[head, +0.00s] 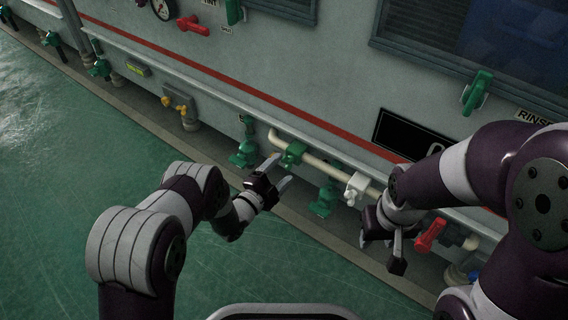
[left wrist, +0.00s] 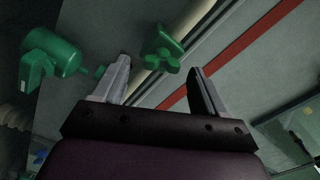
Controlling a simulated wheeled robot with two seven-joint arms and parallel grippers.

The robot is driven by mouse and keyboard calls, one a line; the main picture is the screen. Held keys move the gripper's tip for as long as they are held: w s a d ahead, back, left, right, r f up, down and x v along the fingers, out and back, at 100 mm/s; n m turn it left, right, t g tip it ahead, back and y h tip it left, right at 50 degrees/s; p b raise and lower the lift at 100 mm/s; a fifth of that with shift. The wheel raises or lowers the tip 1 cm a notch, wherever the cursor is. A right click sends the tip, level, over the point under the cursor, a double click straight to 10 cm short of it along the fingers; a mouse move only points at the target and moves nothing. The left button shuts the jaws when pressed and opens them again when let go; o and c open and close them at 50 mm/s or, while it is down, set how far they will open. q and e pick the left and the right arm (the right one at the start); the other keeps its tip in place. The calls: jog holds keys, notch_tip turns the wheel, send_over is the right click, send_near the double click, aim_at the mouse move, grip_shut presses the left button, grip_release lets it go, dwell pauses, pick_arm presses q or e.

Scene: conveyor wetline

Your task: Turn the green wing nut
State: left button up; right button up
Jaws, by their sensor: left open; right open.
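A green fitting with wing-like lobes, which looks like the wing nut (head: 293,153), sits on the cream pipe along the machine's lower wall. In the left wrist view the wing nut (left wrist: 163,47) shows beyond and between my fingertips. My left gripper (head: 277,173) is open and empty, just in front of and slightly left of the nut in the head view, apparently not touching it. The left gripper's fingers (left wrist: 160,66) are spread wide in the wrist view. My right gripper (head: 382,252) is open and empty, low near the red handle.
Other green valves (head: 243,153) and (head: 323,200) stand close on either side, one large in the wrist view (left wrist: 52,58). A white fitting (head: 355,188) and a red handle (head: 431,234) are further right. The green floor (head: 290,255) is clear.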

pick_arm(q)
jog(key=p+v, duration=0.4)
jog(key=v, duration=0.6)
jog(key=shift+s, duration=0.15)
jog(key=shift+a, duration=0.1)
